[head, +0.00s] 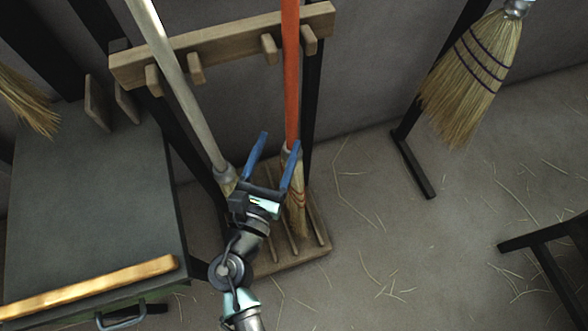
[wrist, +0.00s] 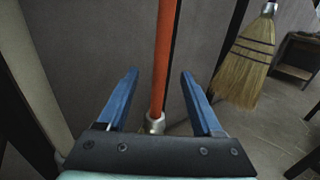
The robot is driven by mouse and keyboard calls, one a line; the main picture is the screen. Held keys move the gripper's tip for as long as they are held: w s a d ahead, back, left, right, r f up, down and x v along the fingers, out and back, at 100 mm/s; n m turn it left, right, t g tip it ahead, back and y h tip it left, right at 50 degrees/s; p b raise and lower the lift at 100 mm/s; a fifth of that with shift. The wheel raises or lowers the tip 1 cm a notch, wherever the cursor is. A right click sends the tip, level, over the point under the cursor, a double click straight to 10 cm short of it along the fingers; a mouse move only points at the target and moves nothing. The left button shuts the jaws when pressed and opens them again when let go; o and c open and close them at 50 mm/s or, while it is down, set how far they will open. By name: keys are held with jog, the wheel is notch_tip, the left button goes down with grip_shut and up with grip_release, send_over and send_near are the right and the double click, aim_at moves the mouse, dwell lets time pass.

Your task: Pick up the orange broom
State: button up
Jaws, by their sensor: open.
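The orange broom (head: 291,75) stands upright in a wooden rack, its bristles low on the slatted base. In the wrist view its orange handle (wrist: 163,60) runs down the middle, between the two blue fingers as seen from there, with a metal collar at its lower end. My gripper (head: 279,146) is open and empty. In the head view it is near the lower handle, with the right finger overlapping the broom near its collar. I cannot tell whether a finger touches it. Part of the bristles is hidden behind my gripper.
A pale-handled broom (head: 178,80) stands left of the orange one, close to my gripper. The wooden rack's pegged crossbar (head: 225,45) is above. A hanging straw broom (head: 468,75) is at the right. A dark table (head: 90,210) with a wooden bar stands at the left. Straw litters the open floor.

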aim_at(289, 118)
jog(key=x, duration=0.6)
jog(key=shift+w+b, duration=0.2)
jog(key=shift+b, duration=0.15)
jog(key=shift+b+x, duration=0.65)
jog(key=shift+x, duration=2.05)
jog(key=shift+s+d+f, duration=0.1)
jog(key=shift+d+f, duration=0.05)
grip_shut()
